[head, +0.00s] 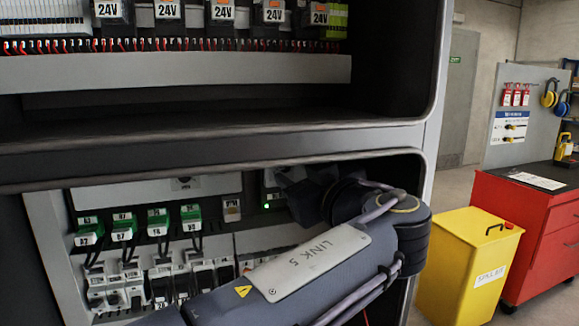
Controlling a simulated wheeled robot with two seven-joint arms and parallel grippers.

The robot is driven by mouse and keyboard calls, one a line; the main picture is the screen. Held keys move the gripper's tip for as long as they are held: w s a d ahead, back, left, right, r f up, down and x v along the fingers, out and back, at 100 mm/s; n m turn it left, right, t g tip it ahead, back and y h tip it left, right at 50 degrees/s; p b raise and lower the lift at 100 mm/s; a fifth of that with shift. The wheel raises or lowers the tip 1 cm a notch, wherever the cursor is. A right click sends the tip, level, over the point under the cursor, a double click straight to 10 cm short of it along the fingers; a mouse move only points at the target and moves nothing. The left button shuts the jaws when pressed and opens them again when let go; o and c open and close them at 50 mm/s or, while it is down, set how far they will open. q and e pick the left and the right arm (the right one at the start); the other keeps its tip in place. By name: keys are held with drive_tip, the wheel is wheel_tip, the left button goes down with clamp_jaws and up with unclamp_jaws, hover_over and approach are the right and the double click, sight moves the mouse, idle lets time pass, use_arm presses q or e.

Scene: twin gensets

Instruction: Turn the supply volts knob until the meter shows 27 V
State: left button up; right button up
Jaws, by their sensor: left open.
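My left arm comes in from the bottom and crosses the lower cabinet bay. My left gripper (292,190) is a dark shape at the bay's right side, open, with its fingers hard to make out against the dark. It is in front of or beside a dark unit (268,192) with a small lit green light. The gripper and wrist hide part of that unit. I cannot make out the supply volts knob, the meter or any reading. My right gripper is not in view.
Green relays (157,222) and white breakers (160,284) fill the lower bay's left. A shelf edge (200,155) divides it from the upper bay with 24V units (220,12). Right of the cabinet stand a yellow bin (462,262) and a red cabinet (525,228).

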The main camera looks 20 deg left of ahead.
sight(287, 169)
use_arm(q)
drive_tip(key=shift+x, duration=1.7)
drive_tip(key=shift+c, duration=0.4)
clamp_jaws()
drive_tip(key=shift+f, duration=0.1)
